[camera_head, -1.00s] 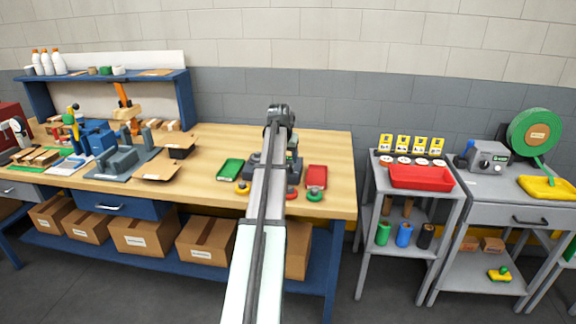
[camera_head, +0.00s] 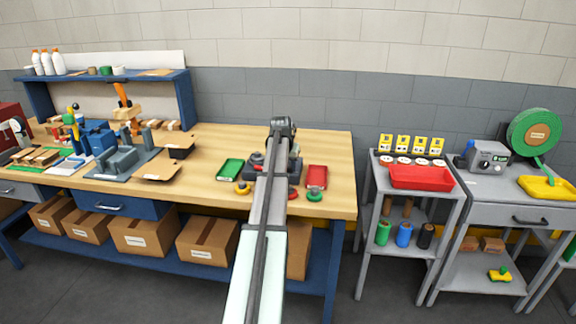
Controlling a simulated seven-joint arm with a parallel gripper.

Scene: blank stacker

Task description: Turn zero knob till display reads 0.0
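A dark grey device (camera_head: 257,160) sits on the wooden bench between a green tray and a red tray. My arm crosses in front and hides most of it, so I cannot make out a knob or a display there. A grey box (camera_head: 489,156) on the right-hand cart has a dark panel and a round knob-like part on its front; any reading is too small to tell. My arm reaches over the bench with its dark end joint above the device. My gripper is hidden behind the arm.
The green tray (camera_head: 230,169) and red tray (camera_head: 317,176) flank the device. A red bin (camera_head: 421,178) stands on a grey cart. The bench back right is clear.

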